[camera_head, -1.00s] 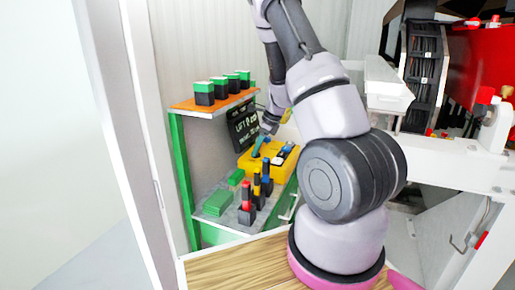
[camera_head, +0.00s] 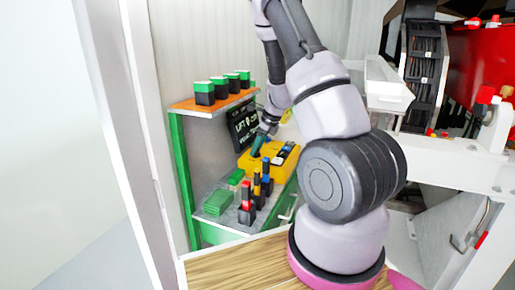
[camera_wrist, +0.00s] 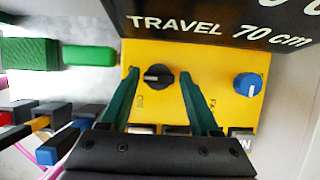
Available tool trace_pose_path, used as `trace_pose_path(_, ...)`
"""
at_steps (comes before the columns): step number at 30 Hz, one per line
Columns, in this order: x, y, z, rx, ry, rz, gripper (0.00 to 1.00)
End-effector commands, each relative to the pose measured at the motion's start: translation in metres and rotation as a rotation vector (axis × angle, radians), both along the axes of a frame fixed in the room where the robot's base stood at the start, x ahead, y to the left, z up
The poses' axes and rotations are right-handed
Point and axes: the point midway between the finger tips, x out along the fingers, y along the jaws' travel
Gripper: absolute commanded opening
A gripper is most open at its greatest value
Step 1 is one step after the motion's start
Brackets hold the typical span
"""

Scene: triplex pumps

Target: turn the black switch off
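The black switch (camera_wrist: 158,76) is a round knob on the yellow control box (camera_wrist: 208,62). Its white mark points left in the wrist view. My gripper (camera_wrist: 159,72) has two teal fingers, open, one on each side of the knob, with gaps visible between them and it. I cannot tell the fingertips' height above the panel. In the head view my gripper (camera_head: 257,147) points down at the yellow box (camera_head: 284,169), and the knob cannot be made out there.
A blue knob (camera_wrist: 248,84) sits right of my right finger. A black sign (camera_wrist: 230,22) stands along the box's back edge. Green blocks (camera_wrist: 90,56) lie to the left. Several upright dark pieces (camera_head: 246,203) stand in front of the box. An orange shelf (camera_head: 203,108) holds green-topped blocks.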

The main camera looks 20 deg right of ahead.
Motion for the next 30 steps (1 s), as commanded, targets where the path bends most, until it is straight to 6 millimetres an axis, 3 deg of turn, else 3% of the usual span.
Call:
trace_pose_path(10,-0.002,-0.002,0.006,0.000,0.000,0.001,0.62)
trace_pose_path(17,-0.013,-0.013,0.048,0.000,-0.005,0.001,0.62)
trace_pose_path(30,-0.086,-0.082,0.046,0.002,0.002,-0.003,0.62)
